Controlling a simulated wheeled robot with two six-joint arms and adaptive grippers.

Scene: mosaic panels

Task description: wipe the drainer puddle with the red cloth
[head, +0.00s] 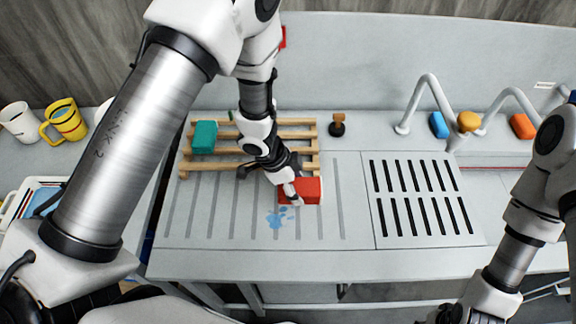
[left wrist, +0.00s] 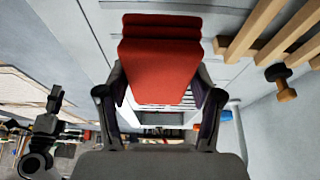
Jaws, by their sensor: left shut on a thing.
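The red cloth (head: 312,188), a folded block, is in the grip of my left gripper (head: 291,192) over the ribbed drainer (head: 210,225). It also shows between the two fingers in the left wrist view (left wrist: 160,65). I cannot tell whether the cloth touches the drainer surface. The blue puddle (head: 277,219) lies on the drainer just below and left of the cloth in the head view, with small splashes around it. My right gripper (head: 455,314) is at the bottom edge of the head view, partly cut off, away from the drainer.
A wooden slatted rack (head: 295,134) with a teal sponge (head: 204,136) stands behind the cloth, with a wooden-handled stopper (head: 338,124) beside it. A slotted grate (head: 420,200) is to the right. Taps (head: 430,98), a blue sponge (head: 438,124) and an orange sponge (head: 522,125) are at the back right.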

